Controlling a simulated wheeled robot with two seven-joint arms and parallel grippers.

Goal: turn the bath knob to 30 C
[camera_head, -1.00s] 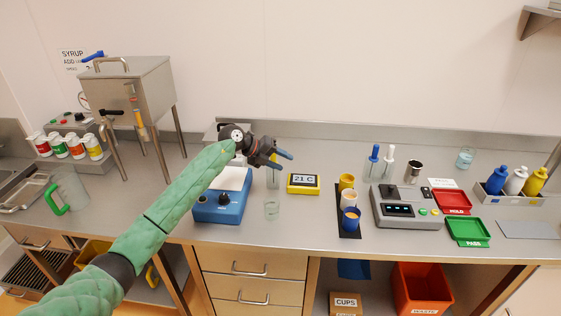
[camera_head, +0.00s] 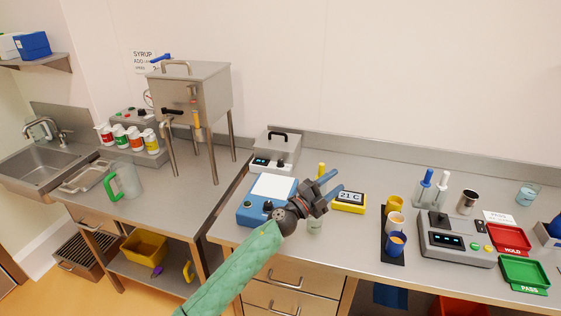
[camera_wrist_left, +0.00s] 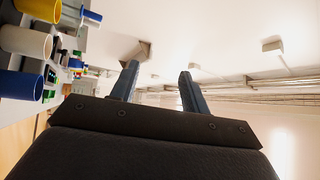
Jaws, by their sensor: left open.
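The steel bath (camera_head: 280,146) with a black lid handle stands at the back of the bench, behind the blue device; it has a small lit display and a dark knob (camera_head: 281,163) on its front. The knob's setting is too small to read. A yellow-framed display (camera_head: 349,200) reads 21 C. My left gripper (camera_head: 334,183) is open and empty, in front and to the right of the bath, apart from the knob. Its two blue fingers also show apart in the left wrist view (camera_wrist_left: 158,72). My right gripper is not in view.
A blue device with a white top (camera_head: 272,187) stands in front of the bath. Cups stand on a black strip (camera_head: 393,250) to the right. A steel hopper (camera_head: 196,92) on legs stands left.

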